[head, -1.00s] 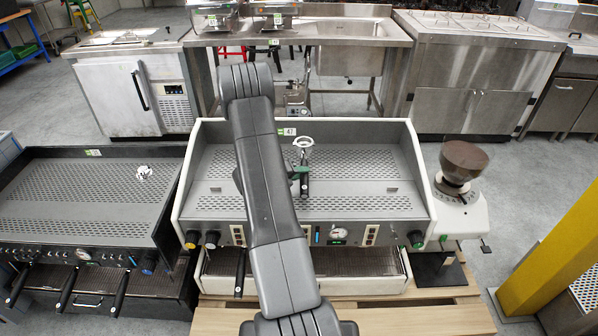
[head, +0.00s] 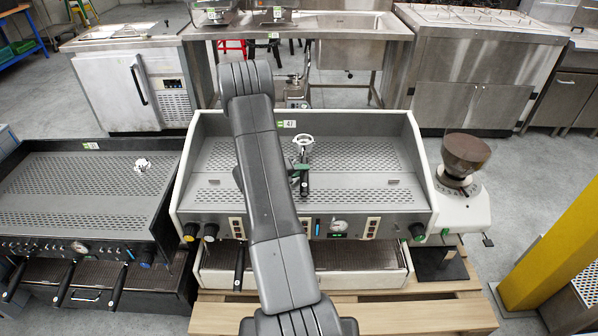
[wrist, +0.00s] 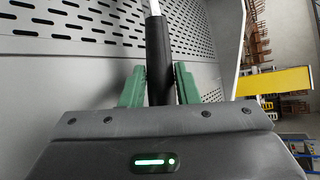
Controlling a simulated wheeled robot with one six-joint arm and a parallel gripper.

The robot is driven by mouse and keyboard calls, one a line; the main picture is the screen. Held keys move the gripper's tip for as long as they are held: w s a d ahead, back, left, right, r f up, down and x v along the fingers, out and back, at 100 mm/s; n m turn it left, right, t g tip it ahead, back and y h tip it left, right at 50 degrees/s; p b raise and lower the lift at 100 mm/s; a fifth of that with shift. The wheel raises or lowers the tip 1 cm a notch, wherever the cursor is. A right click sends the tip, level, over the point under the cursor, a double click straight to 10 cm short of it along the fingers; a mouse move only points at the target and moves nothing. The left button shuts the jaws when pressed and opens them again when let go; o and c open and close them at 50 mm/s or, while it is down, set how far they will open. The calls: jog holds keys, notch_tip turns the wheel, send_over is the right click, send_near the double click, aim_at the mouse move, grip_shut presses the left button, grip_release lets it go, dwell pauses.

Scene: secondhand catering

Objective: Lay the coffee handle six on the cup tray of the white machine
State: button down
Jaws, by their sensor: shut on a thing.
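The coffee handle (head: 303,148) has a pale ring head and a black grip; no number is readable on it. My gripper (head: 299,170), with green fingers, is shut on the grip. In the wrist view my gripper (wrist: 159,88) has a finger on each side of the black grip (wrist: 159,60). The ring points toward the back of the white machine. The perforated grey cup tray (head: 360,160) of the white machine (head: 424,165) lies beneath the handle. I cannot tell whether the handle touches the tray. My arm hides part of the tray's left side.
Raised white side walls and a back edge frame the tray. A grinder (head: 462,165) stands right of the white machine. A yellow post (head: 550,250) stands at the right.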

jog(key=c, duration=1)
grip_release()
jog(key=shift+s, duration=0.1)
jog(key=shift+f, duration=0.1)
jog(key=b+v, duration=0.1)
jog(key=v, duration=1.3)
jog(key=shift+d, duration=0.1)
jog(key=shift+w+d, duration=0.1)
jog(key=shift+w, duration=0.1)
jog(key=p+x, duration=0.1)
jog(key=x, duration=1.1)
jog(key=shift+w+d+f, duration=0.1)
jog(key=shift+w+d, duration=0.05)
jog(key=shift+d, duration=0.05)
